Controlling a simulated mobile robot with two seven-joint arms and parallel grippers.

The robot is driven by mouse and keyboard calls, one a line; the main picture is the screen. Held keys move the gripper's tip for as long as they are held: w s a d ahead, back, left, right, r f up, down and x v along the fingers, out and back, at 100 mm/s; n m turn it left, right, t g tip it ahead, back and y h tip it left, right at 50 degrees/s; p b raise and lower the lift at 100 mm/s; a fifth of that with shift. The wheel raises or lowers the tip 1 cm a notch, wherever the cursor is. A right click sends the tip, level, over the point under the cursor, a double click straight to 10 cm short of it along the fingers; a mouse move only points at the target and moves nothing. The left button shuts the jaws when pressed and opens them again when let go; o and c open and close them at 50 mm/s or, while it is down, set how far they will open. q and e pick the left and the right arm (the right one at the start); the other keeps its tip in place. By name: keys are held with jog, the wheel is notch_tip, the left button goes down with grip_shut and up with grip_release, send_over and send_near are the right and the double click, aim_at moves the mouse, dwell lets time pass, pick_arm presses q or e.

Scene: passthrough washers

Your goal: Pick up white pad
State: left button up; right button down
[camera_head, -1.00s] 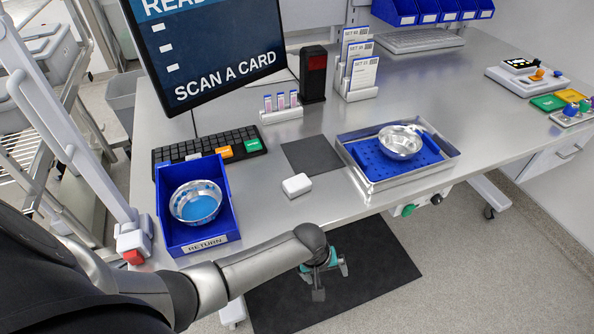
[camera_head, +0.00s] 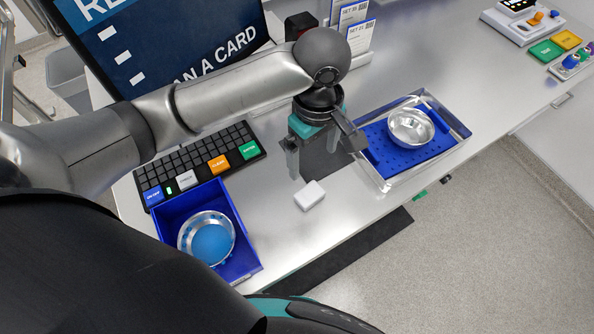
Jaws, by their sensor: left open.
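The white pad (camera_head: 309,195) is a small white block lying on the steel table, in front of the dark square mat (camera_head: 318,163). My left gripper (camera_head: 322,165) is open and points down over the dark mat, just behind the pad. It is apart from the pad and empty. The pad is fully visible. My right gripper does not show.
A blue bin (camera_head: 243,262) with a metal bowl (camera_head: 207,238) stands left of the pad. A metal tray (camera_head: 391,184) with a blue perforated liner and a steel bowl (camera_head: 411,128) is on the right. A keyboard (camera_head: 196,163) and monitor (camera_head: 150,40) are behind.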

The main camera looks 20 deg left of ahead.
pick_arm(q)
jog(key=b, duration=0.2)
send_over(309, 193)
notch_tip(309, 193, down, 9)
jog(key=shift+d+r, duration=0.1)
jog(key=shift+d, duration=0.05)
jog(key=shift+f, duration=0.9)
notch_tip(309, 193, down, 4)
jog(key=shift+f+b, duration=0.2)
jog(key=shift+b, duration=0.15)
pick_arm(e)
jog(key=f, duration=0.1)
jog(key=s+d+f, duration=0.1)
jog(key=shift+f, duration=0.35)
pick_arm(q)
jog(key=c, duration=1.2)
jog(key=shift+o, duration=0.2)
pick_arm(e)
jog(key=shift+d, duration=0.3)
